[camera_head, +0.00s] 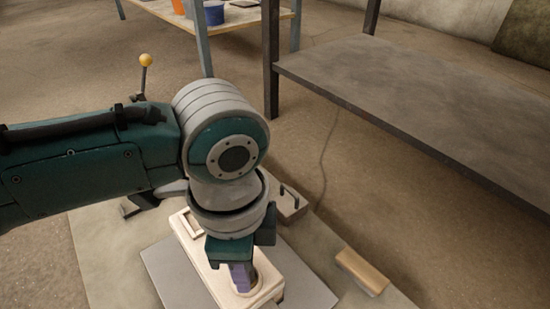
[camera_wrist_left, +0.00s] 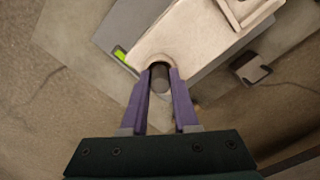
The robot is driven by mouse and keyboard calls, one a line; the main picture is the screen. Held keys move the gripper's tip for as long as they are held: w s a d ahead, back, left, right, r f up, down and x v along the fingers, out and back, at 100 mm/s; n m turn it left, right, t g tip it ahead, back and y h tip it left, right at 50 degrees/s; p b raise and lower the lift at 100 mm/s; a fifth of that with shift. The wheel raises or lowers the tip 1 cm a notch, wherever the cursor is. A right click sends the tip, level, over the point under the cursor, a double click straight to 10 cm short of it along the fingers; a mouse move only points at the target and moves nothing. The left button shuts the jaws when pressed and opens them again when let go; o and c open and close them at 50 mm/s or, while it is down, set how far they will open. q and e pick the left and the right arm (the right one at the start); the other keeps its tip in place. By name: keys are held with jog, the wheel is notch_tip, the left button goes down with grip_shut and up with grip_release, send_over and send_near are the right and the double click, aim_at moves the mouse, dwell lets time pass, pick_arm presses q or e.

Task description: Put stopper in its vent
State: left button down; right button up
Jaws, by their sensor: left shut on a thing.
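My left gripper (camera_head: 241,277) points down at the near end of a long cream block (camera_head: 208,283); its purple fingers also show in the left wrist view (camera_wrist_left: 160,88). They are shut on a dark grey round stopper (camera_wrist_left: 159,77) that sits between the fingertips. The stopper is at a rounded recess at the end of the cream block (camera_wrist_left: 195,38), which looks like the vent. I cannot tell whether the stopper is inside the vent or just above it. In the head view the stopper is hidden by the fingers. My right gripper is out of view.
The block lies on a grey plate (camera_head: 163,272) on a pale board (camera_head: 90,262). A wooden-topped piece (camera_head: 361,270) is at the right, and a small grey block with dark pegs (camera_head: 290,204) stands behind. A bare table (camera_head: 420,95) fills the back right.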

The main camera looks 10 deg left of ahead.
pick_arm(q)
jog(key=shift+f, duration=0.4)
jog(key=shift+s+a+f+b, duration=0.15)
jog(key=shift+a+f+b, duration=0.05)
jog(key=shift+f+b, duration=0.1)
jog(key=c, duration=0.8)
grip_release()
jog(key=shift+f, duration=0.1)
jog(key=shift+o, duration=0.9)
notch_tip(320, 180, up, 10)
jog(key=p, duration=0.8)
jog(key=shift+d+p, duration=0.15)
jog(key=shift+p, duration=0.25)
jog(key=shift+w+r, duration=0.2)
jog(key=shift+r, duration=0.3)
jog(key=shift+f, duration=0.1)
jog(key=shift+s, duration=0.1)
